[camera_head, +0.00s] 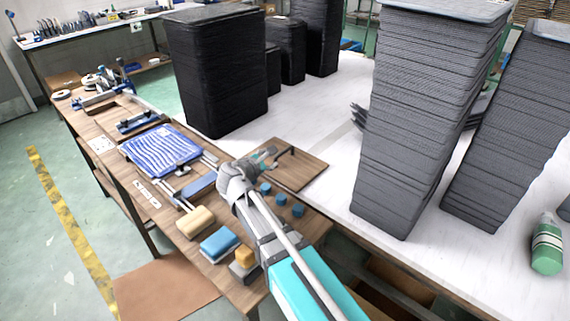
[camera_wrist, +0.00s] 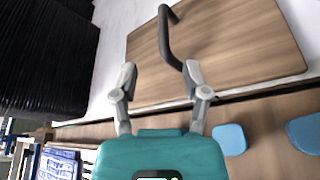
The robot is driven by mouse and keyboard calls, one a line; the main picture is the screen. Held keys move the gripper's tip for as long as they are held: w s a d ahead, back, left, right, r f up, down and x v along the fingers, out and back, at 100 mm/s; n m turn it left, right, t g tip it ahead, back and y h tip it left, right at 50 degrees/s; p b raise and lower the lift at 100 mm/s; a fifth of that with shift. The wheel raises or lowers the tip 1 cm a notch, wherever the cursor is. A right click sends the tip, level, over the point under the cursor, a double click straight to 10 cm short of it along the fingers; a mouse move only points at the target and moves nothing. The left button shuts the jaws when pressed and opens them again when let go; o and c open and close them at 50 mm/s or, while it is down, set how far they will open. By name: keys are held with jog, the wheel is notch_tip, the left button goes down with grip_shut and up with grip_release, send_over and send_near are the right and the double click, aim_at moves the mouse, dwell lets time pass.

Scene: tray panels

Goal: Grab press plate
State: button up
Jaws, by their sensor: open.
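The press plate, a flat brown wooden board (camera_head: 303,173) with a dark bent handle on top, lies at the edge of the white table in the head view. In the wrist view the board (camera_wrist: 240,45) fills the upper right, and its handle (camera_wrist: 166,42) stands up ahead of the fingers. My gripper (camera_wrist: 160,75) is open and empty, its two fingers apart with the near end of the handle just beyond the gap. In the head view my gripper (camera_head: 270,155) is over the board's left part, partly hiding the handle.
Tall black tray stacks (camera_head: 215,75) and grey tray stacks (camera_head: 425,110) stand on the white table. Several blue round pieces (camera_head: 282,200) sit on the wooden bench near my arm. A blue-striped panel (camera_head: 162,150) lies farther left. A green bottle (camera_head: 547,245) is at the right.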

aim_at(282, 152)
jog(key=shift+b+x, duration=0.5)
jog(key=shift+x, duration=1.75)
jog(key=shift+d+b+x, duration=0.2)
jog(key=shift+b+x, duration=0.75)
jog(key=shift+x, duration=1.65)
jog(key=shift+s, duration=0.15)
grip_shut()
